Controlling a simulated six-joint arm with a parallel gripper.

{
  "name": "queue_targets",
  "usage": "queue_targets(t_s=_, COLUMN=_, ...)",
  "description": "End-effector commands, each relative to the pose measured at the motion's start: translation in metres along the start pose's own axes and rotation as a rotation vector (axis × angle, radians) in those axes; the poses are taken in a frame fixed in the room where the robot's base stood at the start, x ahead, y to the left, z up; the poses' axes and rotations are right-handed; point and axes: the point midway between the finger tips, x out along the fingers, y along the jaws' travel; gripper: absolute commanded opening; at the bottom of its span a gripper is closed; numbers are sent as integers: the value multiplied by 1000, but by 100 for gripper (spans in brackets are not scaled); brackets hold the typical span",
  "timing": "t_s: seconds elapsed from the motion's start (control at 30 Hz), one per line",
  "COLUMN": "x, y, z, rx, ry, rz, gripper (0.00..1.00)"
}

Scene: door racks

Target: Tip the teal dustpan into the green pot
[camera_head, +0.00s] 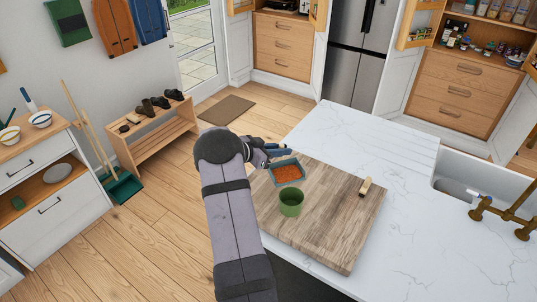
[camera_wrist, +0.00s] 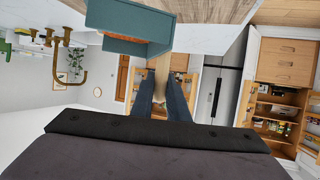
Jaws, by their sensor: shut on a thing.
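The teal dustpan (camera_head: 287,171) holds a layer of orange-brown bits and appears roughly level in the head view. My gripper (camera_head: 279,151) is at its back edge, shut on its handle. In the wrist view the dustpan (camera_wrist: 130,28) is beyond my gripper (camera_wrist: 164,90), with its pale handle running between the fingers. The green pot (camera_head: 291,201) stands upright on the wooden board (camera_head: 335,235), just in front of the dustpan. The pan is very near the pot's far rim; I cannot tell the height gap. The pot is not seen in the wrist view.
A small wooden-handled brush (camera_head: 365,187) is on the board's right part. The white counter (camera_head: 430,240) is clear around the board, with a sink (camera_head: 455,195) and brass tap (camera_head: 505,212) at right. A shoe bench (camera_head: 155,130) stands on the floor at left.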

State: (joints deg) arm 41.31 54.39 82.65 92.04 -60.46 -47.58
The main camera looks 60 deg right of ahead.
Motion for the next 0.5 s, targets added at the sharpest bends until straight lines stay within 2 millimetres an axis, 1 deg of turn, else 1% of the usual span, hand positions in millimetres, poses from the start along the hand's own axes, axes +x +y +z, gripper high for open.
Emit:
queue_targets(t_s=0.27, x=2, y=1, z=-1, rx=3, ry=2, rz=2, gripper=0)
queue_targets(t_s=0.5, x=4, y=2, z=5, rx=12, ry=5, rz=-2, gripper=0)
